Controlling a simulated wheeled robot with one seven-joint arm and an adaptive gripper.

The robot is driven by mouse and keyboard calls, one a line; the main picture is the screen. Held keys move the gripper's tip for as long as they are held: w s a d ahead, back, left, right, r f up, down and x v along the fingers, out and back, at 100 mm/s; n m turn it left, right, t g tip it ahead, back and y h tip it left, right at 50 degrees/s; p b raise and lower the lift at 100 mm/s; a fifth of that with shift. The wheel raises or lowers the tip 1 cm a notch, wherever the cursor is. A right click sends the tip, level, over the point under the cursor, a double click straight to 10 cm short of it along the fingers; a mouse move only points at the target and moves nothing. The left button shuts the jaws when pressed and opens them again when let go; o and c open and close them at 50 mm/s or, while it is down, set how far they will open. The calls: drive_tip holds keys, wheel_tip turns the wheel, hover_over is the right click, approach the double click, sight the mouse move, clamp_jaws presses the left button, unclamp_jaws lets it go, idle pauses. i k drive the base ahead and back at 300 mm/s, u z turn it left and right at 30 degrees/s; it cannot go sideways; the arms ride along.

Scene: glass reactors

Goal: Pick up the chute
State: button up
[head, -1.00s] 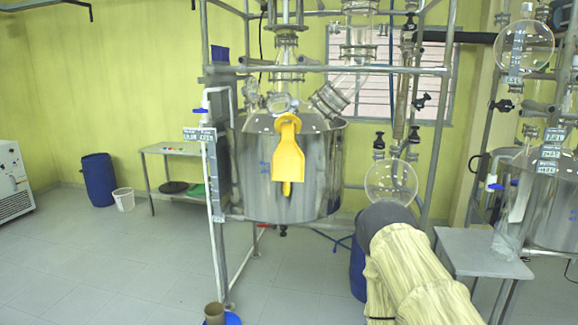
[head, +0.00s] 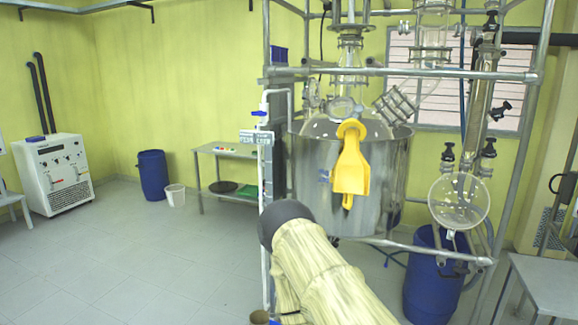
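The yellow chute (head: 351,172) is in the head view, right of the middle. It hangs at the front of the steel reactor vessel (head: 385,190), its rounded end up by the rim and its wide flat part lower down. A small yellow-and-dark piece shows below its lower edge. Part of my arm, in a pale ribbed cover with a dark end, is at the bottom centre, below and left of the chute in the picture. My gripper cannot be made out.
A metal pipe frame surrounds the vessel, with a white pipe at its left. A blue barrel (head: 433,283) and a grey table (head: 545,284) stand at the right. A shelf table (head: 225,151), blue drum (head: 153,175) and white bucket (head: 175,195) are behind left. Floor at left is clear.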

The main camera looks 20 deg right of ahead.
sight(350, 175)
drive_tip(key=u, duration=0.25)
drive_tip(key=i, duration=0.6)
drive_tip(key=z, duration=0.6)
drive_tip(key=i, duration=0.55)
drive_tip(key=z, duration=0.65)
